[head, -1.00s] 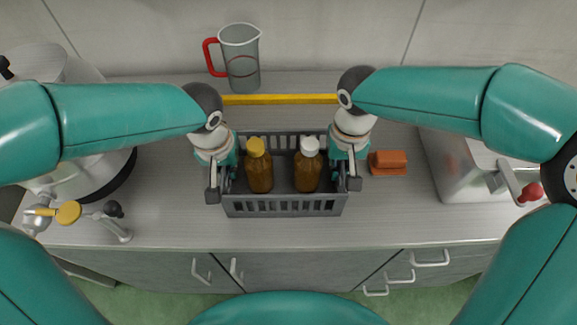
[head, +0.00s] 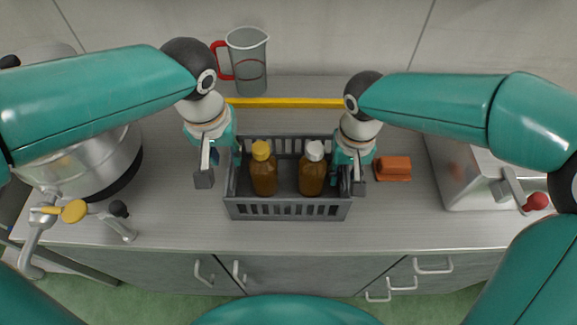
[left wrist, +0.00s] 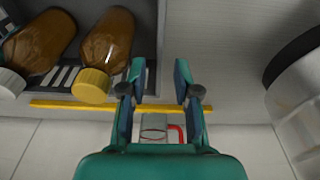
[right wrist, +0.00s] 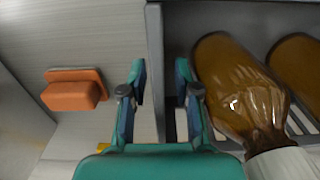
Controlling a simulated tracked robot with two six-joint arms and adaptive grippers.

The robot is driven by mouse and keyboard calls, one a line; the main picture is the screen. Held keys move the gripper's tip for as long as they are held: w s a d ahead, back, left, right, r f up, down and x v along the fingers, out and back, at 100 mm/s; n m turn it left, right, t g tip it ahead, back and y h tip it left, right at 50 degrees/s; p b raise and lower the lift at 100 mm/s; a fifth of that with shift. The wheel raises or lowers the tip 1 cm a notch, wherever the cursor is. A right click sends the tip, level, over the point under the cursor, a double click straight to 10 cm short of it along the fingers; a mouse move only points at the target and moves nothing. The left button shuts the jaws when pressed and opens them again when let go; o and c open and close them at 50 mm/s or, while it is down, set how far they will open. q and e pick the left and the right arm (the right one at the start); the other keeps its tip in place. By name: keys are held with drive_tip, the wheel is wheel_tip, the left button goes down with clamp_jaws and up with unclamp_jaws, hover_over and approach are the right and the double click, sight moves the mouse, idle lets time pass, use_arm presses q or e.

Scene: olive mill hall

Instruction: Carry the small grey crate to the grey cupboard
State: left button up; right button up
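The small grey crate (head: 287,210) stands on the metal counter with two brown bottles in it, one yellow-capped (head: 263,172) and one white-capped (head: 312,172). My left gripper (head: 219,168) is open and empty, just outside the crate's left wall; the left wrist view shows the crate wall (left wrist: 161,40) beside its fingers. My right gripper (head: 349,178) is at the crate's right wall. In the right wrist view its fingers (right wrist: 160,85) are apart, with the crate wall (right wrist: 155,45) between them. I cannot identify the grey cupboard for certain; grey doors (head: 300,268) are below the counter.
A measuring jug (head: 248,62) and yellow strip (head: 287,103) are behind the crate. An orange block (head: 393,168) lies to its right. A steel vessel (head: 90,165) stands left, a metal box (head: 465,170) right. The counter in front is clear.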

use_arm(q)
drive_tip(key=r, duration=0.3)
drive_tip(key=shift+s+r, duration=0.15)
drive_tip(key=shift+s, duration=0.1)
drive_tip(key=shift+r, duration=0.15)
use_arm(e)
drive_tip(key=shift+r, duration=0.2)
wheel_tip(320, 180, up, 12)
drive_tip(key=shift+f, duration=0.25)
use_arm(q)
drive_tip(key=shift+s, duration=0.1)
use_arm(e)
drive_tip(key=shift+s+f, duration=0.1)
